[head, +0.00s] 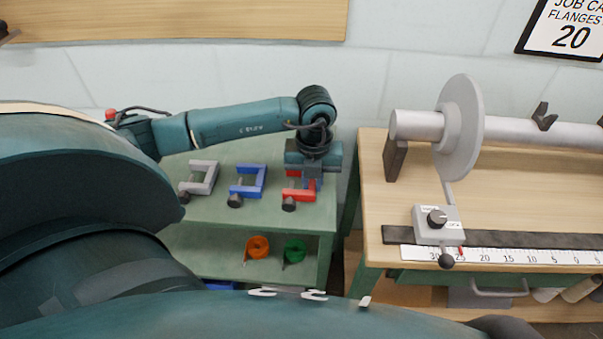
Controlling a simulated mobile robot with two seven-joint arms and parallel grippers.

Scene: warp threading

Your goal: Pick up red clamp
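The red clamp (298,194) lies on the green shelf top, at the right end of a row of clamps. It is C-shaped, with a dark screw knob toward the near edge. My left gripper (310,178) points down at the clamp's far side, and its body hides part of the clamp. The fingers are small and partly hidden, so I cannot tell whether they are open or closed around the clamp. The clamp appears to rest on the surface. My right gripper is not in view.
A blue clamp (248,182) and a grey clamp (199,178) lie to the left on the green shelf unit (275,219). Orange (257,248) and green rolls (294,250) sit on its lower shelf. A wooden bench (400,217) with a roller and flange stands at right.

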